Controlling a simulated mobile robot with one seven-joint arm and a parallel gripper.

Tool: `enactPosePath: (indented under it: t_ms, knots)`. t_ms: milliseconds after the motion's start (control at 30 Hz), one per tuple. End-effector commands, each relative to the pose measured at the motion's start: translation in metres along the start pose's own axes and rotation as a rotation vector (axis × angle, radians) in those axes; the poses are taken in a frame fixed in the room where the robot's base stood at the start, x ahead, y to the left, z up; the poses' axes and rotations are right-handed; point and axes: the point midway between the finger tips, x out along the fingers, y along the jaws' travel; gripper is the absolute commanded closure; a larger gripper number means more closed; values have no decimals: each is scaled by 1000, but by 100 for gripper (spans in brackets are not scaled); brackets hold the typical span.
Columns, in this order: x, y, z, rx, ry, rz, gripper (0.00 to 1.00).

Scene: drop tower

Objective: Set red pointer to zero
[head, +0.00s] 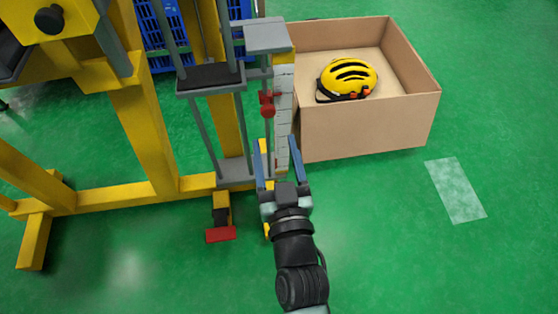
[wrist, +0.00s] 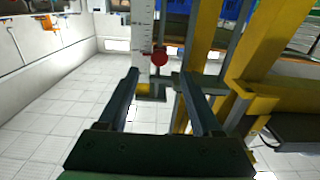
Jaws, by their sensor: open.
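The red pointer (head: 267,101) sits on a thin grey vertical rod of the drop tower, beside the white graduated scale (head: 284,112). It is some way up the scale; the scale's numbers are too small to read. My gripper (head: 277,146) is open and empty, below the pointer in the head view, with its fingers pointing towards the tower. In the wrist view the red pointer (wrist: 159,58) appears between and just above the two fingertips (wrist: 158,74), apart from both. The white scale (wrist: 142,35) rises to its left.
The yellow tower frame (head: 148,130) stands to the left, with a grey carriage (head: 210,78) on rods. A red pedal (head: 220,234) is low in front. A cardboard box (head: 365,130) holding a yellow helmet (head: 347,79) stands close on the right. Green floor is clear in front.

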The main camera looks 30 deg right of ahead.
Motion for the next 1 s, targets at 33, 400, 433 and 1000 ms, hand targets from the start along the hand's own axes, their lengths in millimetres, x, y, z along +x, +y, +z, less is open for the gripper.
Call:
enactPosePath:
  t_ms: [33,400,433,1000]
  knots:
    - [-9,0,-1,-1,-2,-1,34]
    - [-36,0,-1,0,1,0,34]
    - [-36,0,-1,0,2,0,34]
    - [-54,1,-4,-3,-3,6,34]
